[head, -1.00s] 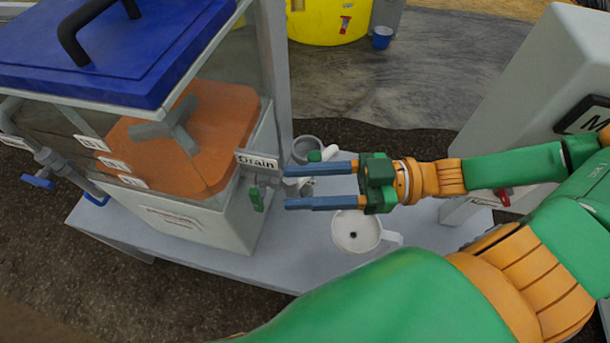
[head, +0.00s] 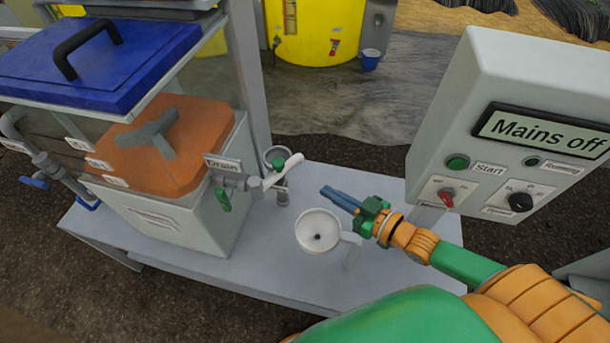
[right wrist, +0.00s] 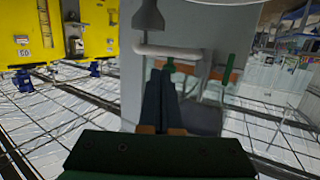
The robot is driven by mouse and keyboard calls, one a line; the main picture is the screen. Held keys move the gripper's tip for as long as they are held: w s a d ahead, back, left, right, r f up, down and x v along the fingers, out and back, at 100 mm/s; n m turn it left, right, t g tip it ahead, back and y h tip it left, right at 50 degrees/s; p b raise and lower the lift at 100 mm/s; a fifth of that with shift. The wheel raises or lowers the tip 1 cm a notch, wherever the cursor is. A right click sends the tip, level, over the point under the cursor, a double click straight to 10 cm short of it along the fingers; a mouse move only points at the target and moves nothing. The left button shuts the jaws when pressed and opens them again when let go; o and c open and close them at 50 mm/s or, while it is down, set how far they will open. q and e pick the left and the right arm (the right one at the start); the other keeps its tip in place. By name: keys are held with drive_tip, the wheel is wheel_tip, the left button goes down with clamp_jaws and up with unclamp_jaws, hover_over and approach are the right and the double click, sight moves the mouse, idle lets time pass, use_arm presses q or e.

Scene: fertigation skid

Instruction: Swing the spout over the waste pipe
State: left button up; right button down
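The white spout (head: 287,171) runs from the drain valve beside the tank towards the upper right in the head view, with a green part (head: 278,164) on it. The grey waste pipe (head: 270,152) stands open-topped behind it; the spout crosses in front of its mouth in the picture. I cannot tell whether its outlet lies over the opening. My right gripper (head: 328,193) is to the right of the spout, apart from it, with its blue fingers together and empty. The fingers also show together in the right wrist view (right wrist: 166,85). My left gripper is out of view.
A white funnel (head: 318,217) stands on the bench (head: 230,268) just below my right gripper. A control box (head: 500,120) reading "Mains off" is at the right. The tank (head: 190,230) with a green drain handle (head: 222,198) is at the left.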

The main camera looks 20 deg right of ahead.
sight(289, 170)
drive_tip(key=x, duration=1.1)
drive_tip(key=shift+s+b, duration=0.1)
drive_tip(key=shift+b, duration=0.25)
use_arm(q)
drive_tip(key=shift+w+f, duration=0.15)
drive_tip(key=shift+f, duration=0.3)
use_arm(e)
drive_tip(key=shift+s, duration=0.1)
drive_tip(key=shift+r, duration=0.1)
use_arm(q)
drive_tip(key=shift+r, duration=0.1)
